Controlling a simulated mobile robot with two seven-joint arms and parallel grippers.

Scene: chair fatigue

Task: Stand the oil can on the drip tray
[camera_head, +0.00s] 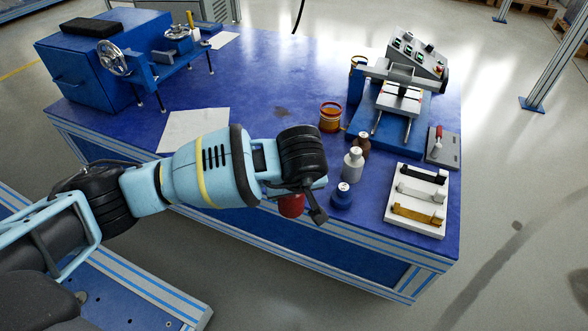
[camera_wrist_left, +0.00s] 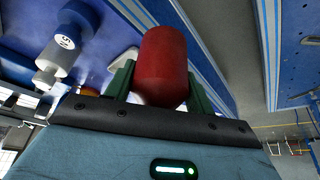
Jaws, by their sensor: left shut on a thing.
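My left gripper (camera_head: 304,190) is over the front edge of the blue bench (camera_head: 265,75), near a row of small bottles. Its green fingers, clear in the left wrist view (camera_wrist_left: 158,88), are shut on a red cylindrical can (camera_wrist_left: 163,60). The red can also shows below the gripper in the head view (camera_head: 291,206), partly hidden by it. It is the likely oil can, but no label or spout is visible. I cannot tell which thing is the drip tray. My right gripper is not in view.
Blue (camera_head: 341,197), white (camera_head: 353,164) and brown (camera_head: 362,144) bottles stand right of the gripper. A white tray (camera_head: 391,223) holds bars. Behind are an orange-brown can (camera_head: 330,117) and a blue machine (camera_head: 385,130). A paper sheet (camera_head: 190,130) lies on the bench's left part.

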